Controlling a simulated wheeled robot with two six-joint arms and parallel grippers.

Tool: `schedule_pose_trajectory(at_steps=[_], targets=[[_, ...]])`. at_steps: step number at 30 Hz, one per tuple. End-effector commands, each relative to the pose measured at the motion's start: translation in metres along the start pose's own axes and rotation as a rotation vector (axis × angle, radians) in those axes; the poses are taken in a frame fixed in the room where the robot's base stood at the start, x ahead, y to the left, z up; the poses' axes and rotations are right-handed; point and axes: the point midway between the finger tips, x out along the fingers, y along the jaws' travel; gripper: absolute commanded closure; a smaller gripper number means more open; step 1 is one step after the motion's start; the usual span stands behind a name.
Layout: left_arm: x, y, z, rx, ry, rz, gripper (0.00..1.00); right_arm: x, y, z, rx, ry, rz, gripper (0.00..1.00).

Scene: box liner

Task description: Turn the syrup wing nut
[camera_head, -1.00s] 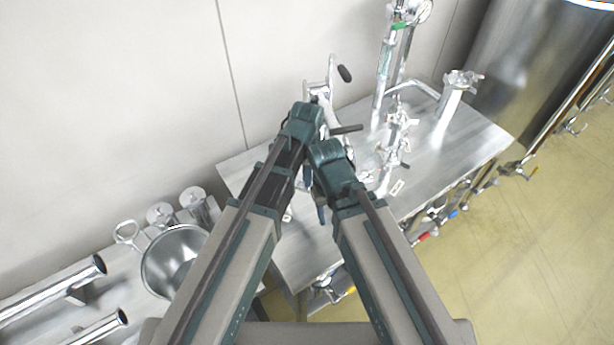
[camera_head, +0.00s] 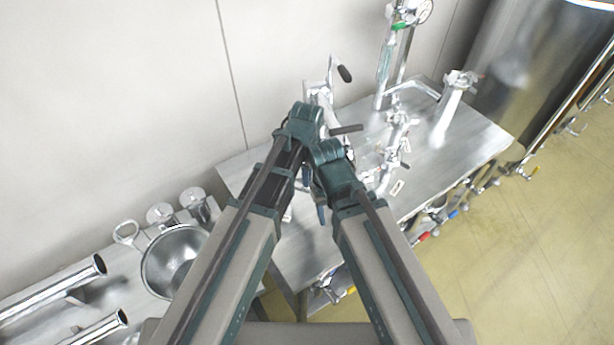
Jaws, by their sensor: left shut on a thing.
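My left gripper (camera_head: 306,179) is mostly hidden below my two wrists, and only a small part shows in the gap between the arms. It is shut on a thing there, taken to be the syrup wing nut. The nut itself is covered by my arms, so its angle cannot be told. My right wrist is bent beside the left one, and a dark blue tip (camera_head: 321,214) shows under it. The right fingers are hidden, and their opening cannot be told.
A steel machine with a crank handle (camera_head: 344,74) stands behind my wrists on the steel table (camera_head: 450,150). Pipes and valves (camera_head: 396,130) stand close on the right. A steel funnel bowl (camera_head: 172,262) and canisters are at left. The tiled floor at right is clear.

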Motion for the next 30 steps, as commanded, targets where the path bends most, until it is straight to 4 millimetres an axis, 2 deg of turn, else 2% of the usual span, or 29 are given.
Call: schedule_pose_trajectory(at_steps=[14, 15, 20, 30], targets=[[0.0001, -0.0003, 0.0, 0.015, 0.0, -0.001, 1.0, 0.0001, 0.0, 0.0, 0.0, 0.0, 0.0, 0.5], [0.0001, -0.0003, 0.0, 0.014, 0.0, -0.001, 0.9, 0.0001, 0.0, 0.0, 0.0, 0.0, 0.0, 0.5], [0.0, -0.0003, 0.0, 0.014, 0.0, 0.0, 0.61, 0.0, 0.0, 0.0, 0.0, 0.0, 0.0, 0.5], [-0.0009, -0.0001, 0.0, 0.013, 0.0, 0.0, 0.61, -0.0009, 0.0001, 0.0001, 0.0, 0.0, 0.0, 0.5]])
